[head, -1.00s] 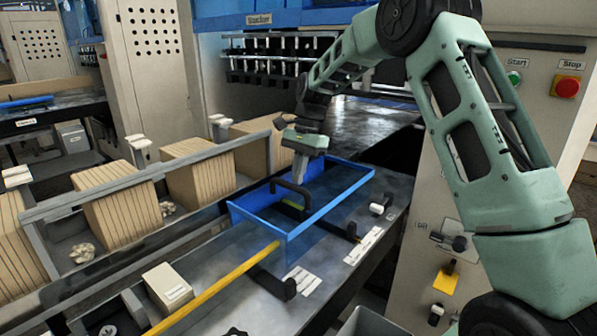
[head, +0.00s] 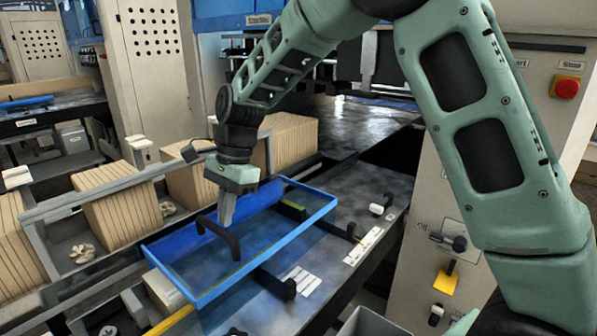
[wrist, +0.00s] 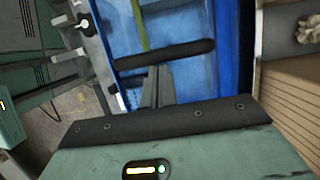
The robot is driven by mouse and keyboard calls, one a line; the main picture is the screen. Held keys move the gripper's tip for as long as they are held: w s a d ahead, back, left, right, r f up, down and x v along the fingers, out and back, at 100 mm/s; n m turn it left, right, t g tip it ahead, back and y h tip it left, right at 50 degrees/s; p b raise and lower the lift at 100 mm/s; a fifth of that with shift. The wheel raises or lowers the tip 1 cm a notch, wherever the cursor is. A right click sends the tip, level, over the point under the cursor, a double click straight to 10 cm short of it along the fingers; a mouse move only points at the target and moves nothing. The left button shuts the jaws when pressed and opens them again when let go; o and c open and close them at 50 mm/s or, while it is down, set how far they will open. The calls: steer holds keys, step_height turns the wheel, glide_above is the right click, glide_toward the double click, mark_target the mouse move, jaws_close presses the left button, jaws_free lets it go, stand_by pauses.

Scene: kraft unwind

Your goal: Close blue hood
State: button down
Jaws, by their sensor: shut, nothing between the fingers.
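The blue hood (head: 267,252) is a blue rectangular frame around a see-through panel, lying low over the dark machine bed. Its black bar handle (head: 220,238) stands up at the left part of the frame. The handle crosses the upper middle of the wrist view (wrist: 165,53). My gripper (head: 225,222) is shut and empty, pointing down inside the hood's outline, right by the handle. In the wrist view the closed fingers (wrist: 157,88) end close to the handle bar; I cannot tell whether they touch it.
Brown card stacks (head: 112,197) stand behind a grey rail (head: 130,180) on the left. A yellow bar (head: 174,322) runs under the hood's near end. Black clamps (head: 285,288) sit on the bed. A red stop button (head: 566,87) is on the right panel.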

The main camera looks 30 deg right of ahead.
steer(key=s+a+p, duration=0.1)
steer(key=s+a, duration=0.1)
steer(key=a, duration=0.5)
steer(key=s+a+p, duration=0.1)
steer(key=s+a, duration=0.2)
steer(key=a, duration=0.5)
steer(key=shift+s+a, duration=0.25)
steer(key=shift+s, duration=0.1)
